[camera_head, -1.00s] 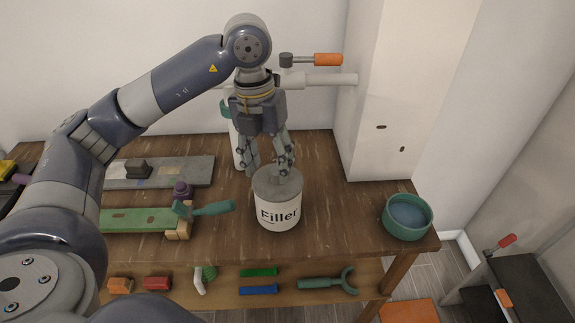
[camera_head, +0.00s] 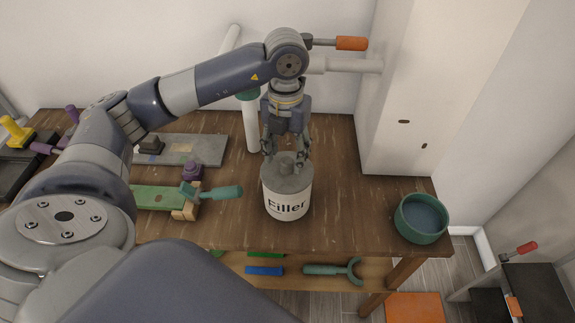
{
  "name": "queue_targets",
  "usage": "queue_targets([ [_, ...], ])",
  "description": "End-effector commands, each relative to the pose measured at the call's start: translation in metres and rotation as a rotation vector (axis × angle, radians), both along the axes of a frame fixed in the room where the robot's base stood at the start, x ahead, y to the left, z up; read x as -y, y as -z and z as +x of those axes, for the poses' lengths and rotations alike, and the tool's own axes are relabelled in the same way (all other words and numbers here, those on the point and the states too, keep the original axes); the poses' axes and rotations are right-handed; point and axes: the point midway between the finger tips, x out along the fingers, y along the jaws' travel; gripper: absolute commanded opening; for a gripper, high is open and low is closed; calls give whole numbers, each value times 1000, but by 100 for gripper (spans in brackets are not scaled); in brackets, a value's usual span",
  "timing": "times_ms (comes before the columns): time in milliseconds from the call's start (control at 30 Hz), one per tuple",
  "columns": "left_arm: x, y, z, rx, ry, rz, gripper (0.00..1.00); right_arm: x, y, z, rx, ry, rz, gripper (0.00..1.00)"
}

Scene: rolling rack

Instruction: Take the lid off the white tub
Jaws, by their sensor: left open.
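The white tub (camera_head: 287,205), marked "Filler", stands upright on the wooden workbench. Its grey lid (camera_head: 297,184) is on top, with a knob (camera_head: 287,160) in the middle. My left gripper (camera_head: 286,160) points down over the lid. Its fingers are open, one on either side of the knob, and I cannot tell whether they touch it. My right gripper is not in view.
A teal bowl (camera_head: 421,219) stands at the bench's right end. A green-handled tool (camera_head: 212,191) and a green board (camera_head: 156,198) lie left of the tub. A white cabinet (camera_head: 405,100) rises behind right. Bare wood (camera_head: 355,215) lies between tub and bowl.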

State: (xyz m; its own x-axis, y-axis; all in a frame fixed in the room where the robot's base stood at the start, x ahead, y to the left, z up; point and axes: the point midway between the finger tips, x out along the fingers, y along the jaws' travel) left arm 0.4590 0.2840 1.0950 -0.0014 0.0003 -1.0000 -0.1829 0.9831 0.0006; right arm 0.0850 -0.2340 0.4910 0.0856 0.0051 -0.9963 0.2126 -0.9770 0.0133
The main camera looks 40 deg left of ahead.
Motion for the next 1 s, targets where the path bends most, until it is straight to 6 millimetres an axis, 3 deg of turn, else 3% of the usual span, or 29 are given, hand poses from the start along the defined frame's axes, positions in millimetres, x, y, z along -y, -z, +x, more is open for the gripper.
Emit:
queue_targets([
  [33, 2, 3, 1, -5, 1, 0, 49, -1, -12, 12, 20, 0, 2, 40],
  [167, 2, 22, 2, -4, 0, -1, 49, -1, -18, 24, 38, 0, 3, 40],
  [467, 2, 32, 3, 1, 1, -1, 49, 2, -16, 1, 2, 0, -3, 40],
  [500, 2, 32, 3, 1, 1, -1, 46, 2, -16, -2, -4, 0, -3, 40],
  [700, 2, 31, 3, 0, 1, -1, 5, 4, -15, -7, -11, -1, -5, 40],
  [1000, 2, 31, 3, 1, 0, -1, 4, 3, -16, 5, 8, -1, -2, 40],
])
